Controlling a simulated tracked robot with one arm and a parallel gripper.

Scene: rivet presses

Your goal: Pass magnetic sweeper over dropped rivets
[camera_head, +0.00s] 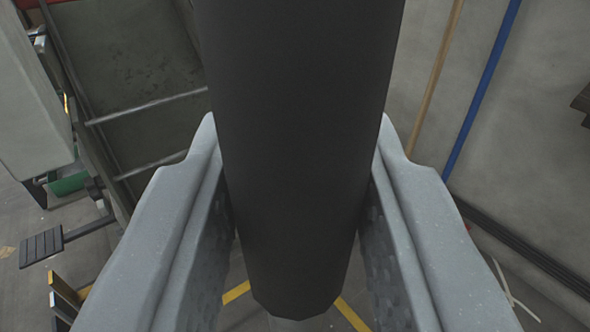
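My gripper (297,215) fills the lower middle of the view, with one grey padded finger on each side. It is shut on a thick black cylinder (298,120), which looks like the handle of the magnetic sweeper. The cylinder runs from the top edge down between the fingers to a blunt end near the bottom. The sweeper's head is not in view. I see no rivets that I can make out.
A grey machine (30,110) with a foot pedal (41,247) stands at the left. A wall (540,150) is at the right, with a blue pole (483,88) and a tan pole (436,75) along it. Yellow lines (352,315) mark the floor below.

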